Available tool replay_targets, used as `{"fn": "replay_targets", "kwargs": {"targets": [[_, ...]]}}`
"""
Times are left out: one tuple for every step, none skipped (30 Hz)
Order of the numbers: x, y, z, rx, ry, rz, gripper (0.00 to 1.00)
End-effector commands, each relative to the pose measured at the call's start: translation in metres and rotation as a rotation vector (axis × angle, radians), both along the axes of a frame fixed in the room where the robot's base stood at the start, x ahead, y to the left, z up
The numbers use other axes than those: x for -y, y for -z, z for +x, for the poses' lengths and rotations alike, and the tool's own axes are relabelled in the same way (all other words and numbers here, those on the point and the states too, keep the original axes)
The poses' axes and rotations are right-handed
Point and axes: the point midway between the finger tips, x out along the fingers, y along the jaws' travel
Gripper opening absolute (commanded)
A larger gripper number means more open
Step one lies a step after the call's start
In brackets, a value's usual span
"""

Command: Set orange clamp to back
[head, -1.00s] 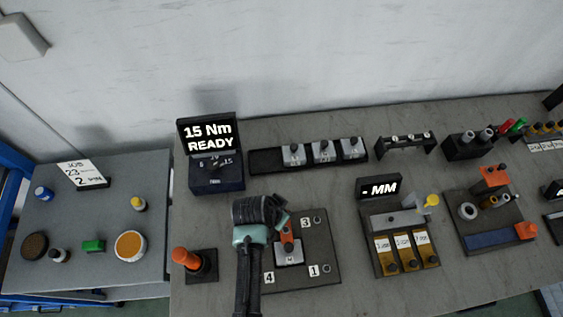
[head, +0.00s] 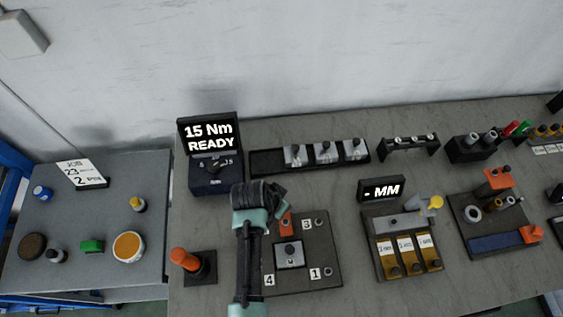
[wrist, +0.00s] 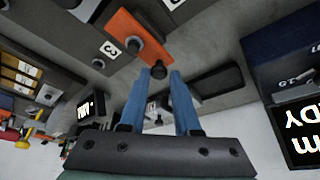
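The orange clamp (head: 286,222) is on the dark fixture plate (head: 325,262), behind a grey block with a black knob (head: 289,251). My arm hides part of it in the head view. In the wrist view the clamp (wrist: 128,28) is an orange bar with a dark knob at its end. My gripper (wrist: 160,74) has its blue fingers on either side of that knob, with little or no gap visible. In the head view my gripper (head: 268,190) is at the plate's back edge and its fingertips are hidden.
A torque display reading "15 Nm READY" (head: 209,133) stands behind and left of my gripper. A dark tray with several grey blocks (head: 268,163) lies behind. An orange-handled post (head: 185,259) stands left of my arm. A gauge station (head: 381,190) stands right of the plate.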

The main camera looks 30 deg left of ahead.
Motion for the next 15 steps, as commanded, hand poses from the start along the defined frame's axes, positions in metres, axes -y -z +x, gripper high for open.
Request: {"fn": "replay_targets", "kwargs": {"targets": [[-0.0019, -0.0016, 0.0017, 0.006, -0.003, 0.003, 0.39], [-0.0018, -0.0016, 0.0016, 0.005, -0.003, 0.003, 0.45], [-0.0017, -0.0015, 0.0014, 0.005, -0.002, 0.002, 0.52], [-0.0015, -0.0014, 0.0013, 0.005, -0.002, 0.002, 0.56], [-0.0014, -0.0014, 0.0012, 0.004, -0.002, 0.003, 0.56], [-0.0012, -0.0013, 0.0011, 0.003, -0.002, 0.002, 0.56], [-0.001, -0.0012, 0.001, 0.003, -0.002, 0.002, 0.56], [-0.0009, -0.0012, 0.001, 0.003, -0.002, 0.001, 0.56], [-0.0008, -0.0012, 0.0009, 0.002, -0.002, 0.001, 0.56], [-0.0008, -0.0011, 0.0008, 0.002, -0.002, 0.001, 0.56], [-0.0007, -0.0011, 0.0008, 0.002, -0.002, 0.001, 0.56], [-0.0006, -0.0012, 0.0006, 0.002, -0.001, 0.0, 0.56], [-0.0006, -0.0015, 0.0005, 0.002, -0.001, 0.0, 0.56], [-0.0007, -0.0023, 0.0002, 0.002, -0.002, 0.001, 0.56], [-0.001, -0.0039, -0.0003, 0.003, -0.002, 0.001, 0.56]]}}
